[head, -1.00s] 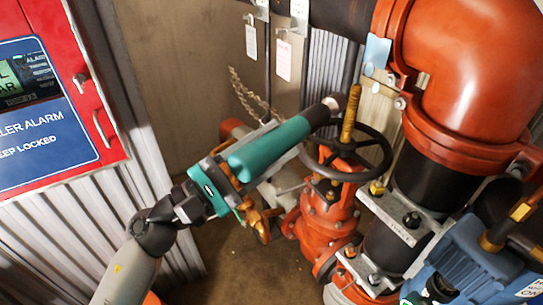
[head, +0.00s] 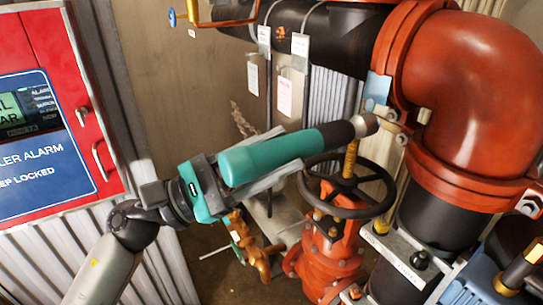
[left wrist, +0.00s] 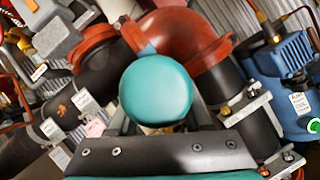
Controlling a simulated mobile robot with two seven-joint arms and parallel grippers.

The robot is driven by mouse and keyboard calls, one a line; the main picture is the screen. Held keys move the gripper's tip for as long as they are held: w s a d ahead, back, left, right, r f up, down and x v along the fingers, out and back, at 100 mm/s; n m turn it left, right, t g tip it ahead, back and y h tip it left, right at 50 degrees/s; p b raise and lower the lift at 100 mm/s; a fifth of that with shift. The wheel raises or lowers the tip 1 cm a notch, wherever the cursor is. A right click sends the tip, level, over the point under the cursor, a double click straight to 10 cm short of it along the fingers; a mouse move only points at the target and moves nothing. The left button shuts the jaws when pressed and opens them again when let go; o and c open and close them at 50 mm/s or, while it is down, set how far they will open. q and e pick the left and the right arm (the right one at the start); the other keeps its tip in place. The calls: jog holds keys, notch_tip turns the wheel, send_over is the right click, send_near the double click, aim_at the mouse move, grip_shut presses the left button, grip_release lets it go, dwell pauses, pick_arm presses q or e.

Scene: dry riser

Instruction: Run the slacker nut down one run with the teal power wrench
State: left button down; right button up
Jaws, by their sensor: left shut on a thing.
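My left gripper (head: 285,155) is shut on the teal power wrench (head: 265,158), with its grey fingers along the tool's body. The wrench's dark nose ends in a metallic socket (head: 365,125) that points right, close to the orange pipe coupling's bolts (head: 401,138). I cannot tell whether the socket touches a nut. In the left wrist view the wrench's round teal end (left wrist: 156,90) hides its nose and what lies ahead. A dark nut (head: 420,259) and a yellow-marked nut (head: 381,226) sit on a lower pipe bracket (head: 408,270). Which nut is slacker does not show.
A black handwheel (head: 345,186) on an orange valve (head: 330,255) lies just below the wrench nose. The large orange elbow (head: 475,90) stands at right. A red alarm cabinet (head: 98,110) is at left. A blue machine (head: 475,290) is at lower right.

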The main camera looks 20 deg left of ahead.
aim_at(308, 143)
pick_arm(q)
jog(key=shift+w+d+r, duration=0.1)
jog(key=shift+w+d, duration=0.8)
jog(key=shift+w, duration=0.25)
jog(key=shift+w+d+r, duration=0.1)
jog(key=shift+w+d, duration=0.75)
jog(key=shift+w, duration=0.25)
